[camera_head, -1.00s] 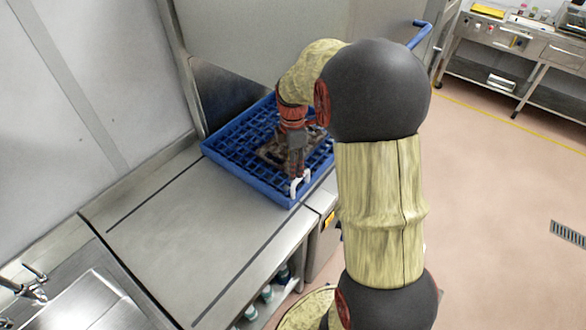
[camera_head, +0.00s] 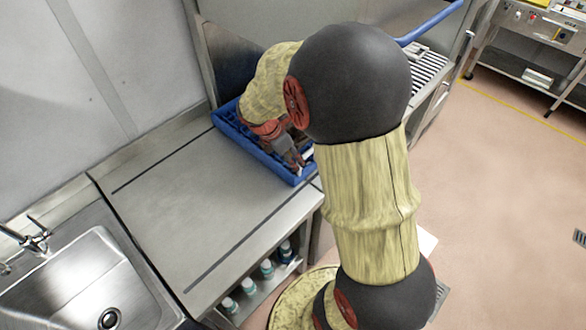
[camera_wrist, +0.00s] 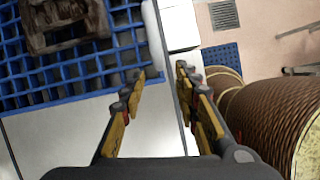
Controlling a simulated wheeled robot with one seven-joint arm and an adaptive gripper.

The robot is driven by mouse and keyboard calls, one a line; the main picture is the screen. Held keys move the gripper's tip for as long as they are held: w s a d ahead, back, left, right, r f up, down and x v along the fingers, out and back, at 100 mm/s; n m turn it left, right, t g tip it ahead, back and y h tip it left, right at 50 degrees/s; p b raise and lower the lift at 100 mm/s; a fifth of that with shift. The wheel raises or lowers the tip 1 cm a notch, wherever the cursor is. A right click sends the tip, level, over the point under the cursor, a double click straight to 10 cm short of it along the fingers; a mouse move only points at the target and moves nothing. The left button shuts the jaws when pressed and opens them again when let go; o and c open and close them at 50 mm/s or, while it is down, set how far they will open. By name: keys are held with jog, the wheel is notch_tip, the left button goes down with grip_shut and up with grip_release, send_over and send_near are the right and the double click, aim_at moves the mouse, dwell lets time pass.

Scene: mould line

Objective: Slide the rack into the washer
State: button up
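The blue rack (camera_head: 262,152) lies flat at the far end of the steel counter, its far part inside the washer (camera_head: 225,58) under the raised hood. My arm hides much of it in the head view. In the wrist view the rack's blue grid (camera_wrist: 60,75) fills the upper left, with a dark brown frame-like item (camera_wrist: 65,22) lying on it. My gripper (camera_head: 300,168) is low at the rack's near right edge. In the wrist view my gripper (camera_wrist: 160,75) is open, with a gap between its fingers; the left fingertip is by the rack's edge. Contact cannot be told.
The steel counter (camera_head: 200,195) is clear between rack and sink (camera_head: 85,285). Several bottles (camera_head: 267,268) stand on a shelf below. A blue hood handle (camera_head: 432,22) is at upper right, above a slatted outfeed surface (camera_head: 430,65). A steel bench (camera_head: 535,50) stands far right.

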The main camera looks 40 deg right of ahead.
aim_at(299, 174)
jog(key=shift+b+x, duration=0.9)
jog(key=shift+x, duration=3)
jog(key=shift+w, duration=0.1)
jog(key=shift+c, duration=1.3)
grip_shut()
